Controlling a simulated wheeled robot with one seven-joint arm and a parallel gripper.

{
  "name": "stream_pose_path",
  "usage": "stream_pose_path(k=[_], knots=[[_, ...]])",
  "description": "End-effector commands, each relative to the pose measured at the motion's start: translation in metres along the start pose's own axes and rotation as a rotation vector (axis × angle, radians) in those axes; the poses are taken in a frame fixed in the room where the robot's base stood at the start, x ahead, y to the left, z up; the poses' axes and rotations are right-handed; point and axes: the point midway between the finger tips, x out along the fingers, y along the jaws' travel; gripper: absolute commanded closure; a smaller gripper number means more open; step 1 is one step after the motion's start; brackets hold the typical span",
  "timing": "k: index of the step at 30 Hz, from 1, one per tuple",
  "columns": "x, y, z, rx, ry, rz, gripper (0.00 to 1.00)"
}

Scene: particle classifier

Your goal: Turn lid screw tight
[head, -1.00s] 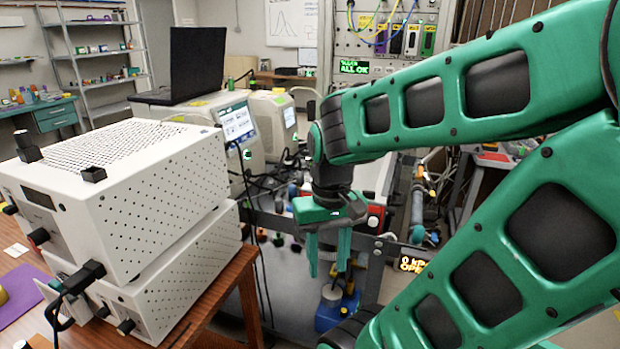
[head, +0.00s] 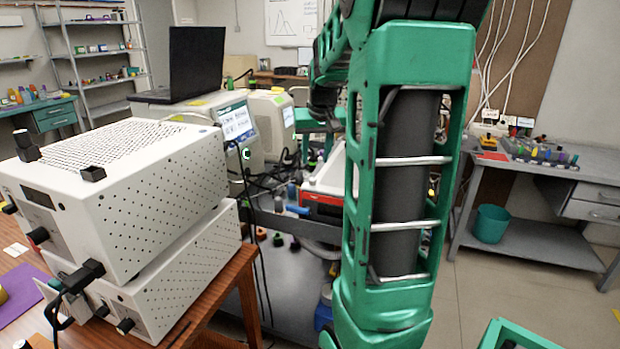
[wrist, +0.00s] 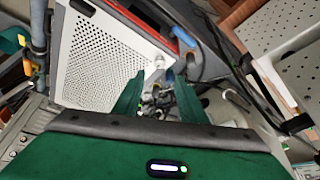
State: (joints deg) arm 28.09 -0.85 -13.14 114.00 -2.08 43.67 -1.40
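I cannot make out a lid screw for certain. A small pale knob-like fitting (wrist: 163,61) shows in the wrist view, just past the fingertips, beside a white perforated panel (wrist: 95,58) with a red edge. In the head view a white box with a red front (head: 324,200) stands behind my arm and is partly hidden by it. My gripper (wrist: 156,85) is open, its two green fingers apart with nothing held between them. In the head view, part of my gripper (head: 315,119) shows to the left of my upright arm link; its fingertips are not clear there.
Two stacked white instruments (head: 120,205) stand on a wooden table at the left. A black laptop (head: 196,62) sits on devices behind them, with loose cables nearby. A grey bench (head: 560,175) stands at the right, with a teal bin (head: 490,224) on its lower shelf. Floor shows at the right.

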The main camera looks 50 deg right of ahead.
Motion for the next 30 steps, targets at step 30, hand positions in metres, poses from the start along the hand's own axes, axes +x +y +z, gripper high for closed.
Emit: stream_pose_path(k=[30], knots=[[0.093, 0.0, 0.002, 0.001, -0.001, 0.0, 0.69]])
